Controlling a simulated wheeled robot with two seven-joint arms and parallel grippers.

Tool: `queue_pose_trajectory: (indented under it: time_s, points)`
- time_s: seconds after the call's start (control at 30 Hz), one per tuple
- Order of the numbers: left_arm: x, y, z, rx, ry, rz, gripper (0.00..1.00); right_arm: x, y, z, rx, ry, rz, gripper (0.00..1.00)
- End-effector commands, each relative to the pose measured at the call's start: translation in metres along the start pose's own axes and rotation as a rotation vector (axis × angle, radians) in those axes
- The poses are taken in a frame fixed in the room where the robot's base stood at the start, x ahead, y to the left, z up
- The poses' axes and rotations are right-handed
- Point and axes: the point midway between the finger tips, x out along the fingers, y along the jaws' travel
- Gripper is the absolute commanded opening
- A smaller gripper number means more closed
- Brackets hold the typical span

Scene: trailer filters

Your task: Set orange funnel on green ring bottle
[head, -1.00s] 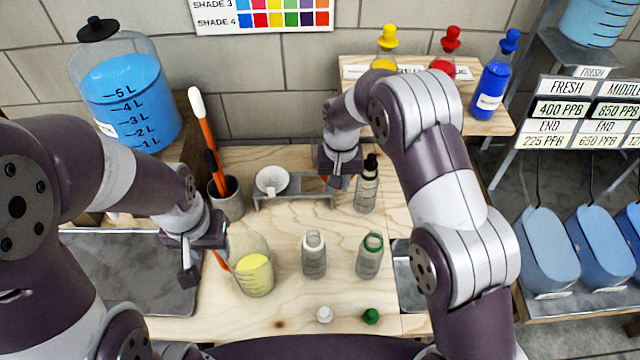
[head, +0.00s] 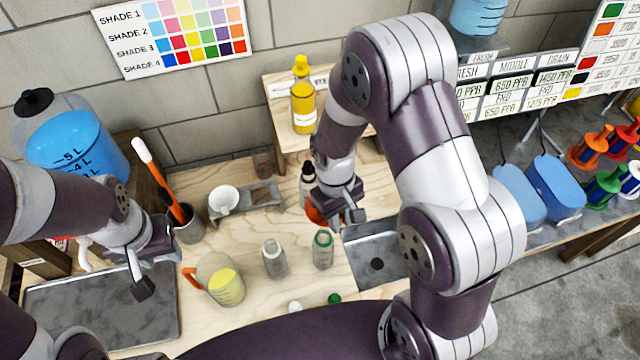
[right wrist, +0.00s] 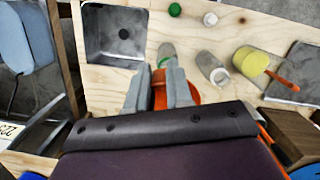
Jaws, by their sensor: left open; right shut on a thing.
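My right gripper (head: 338,212) is shut on the orange funnel (head: 316,215), which is partly hidden by the fingers. In the right wrist view the orange funnel (right wrist: 194,94) shows between and beside the fingers. The green ring bottle (head: 323,252) stands upright and uncapped on the wooden table, below and in front of the right gripper. It also shows in the right wrist view (right wrist: 167,52), just beyond the fingertips. The funnel is apart from the bottle in the head view. My left gripper (head: 150,268) is open and empty over the grey tray at the left.
A second bottle (head: 274,260) with a pale ring stands left of the green ring bottle. A jug of yellow liquid (head: 226,287) is further left. A green cap (head: 334,298) and a white cap (head: 295,305) lie in front. A rack (head: 262,195) and a dark-topped bottle (head: 307,180) stand behind.

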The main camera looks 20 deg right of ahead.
Motion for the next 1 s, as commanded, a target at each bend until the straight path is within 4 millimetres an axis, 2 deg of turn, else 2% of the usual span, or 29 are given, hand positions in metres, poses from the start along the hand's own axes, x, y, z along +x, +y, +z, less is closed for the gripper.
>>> queue_pose_trajectory:
  time_s: [0.07, 0.27, 0.6, 1.0]
  points:
    - [0.003, 0.0, 0.001, 0.0, -0.001, 0.0, 0.43, 0.006, 0.0, -0.001, -0.062, -0.023, 0.011, 0.0]
    - [0.014, 0.0, 0.002, 0.0, 0.0, 0.0, 0.43, 0.017, 0.0, -0.003, -0.074, -0.042, 0.015, 0.0]
    - [0.053, 0.0, 0.006, 0.0, 0.0, 0.0, 0.43, 0.059, 0.0, -0.011, -0.072, -0.04, 0.014, 0.0]
    - [0.055, 0.0, 0.006, 0.0, 0.0, 0.0, 0.43, 0.062, 0.0, -0.011, -0.071, -0.039, 0.014, 0.0]
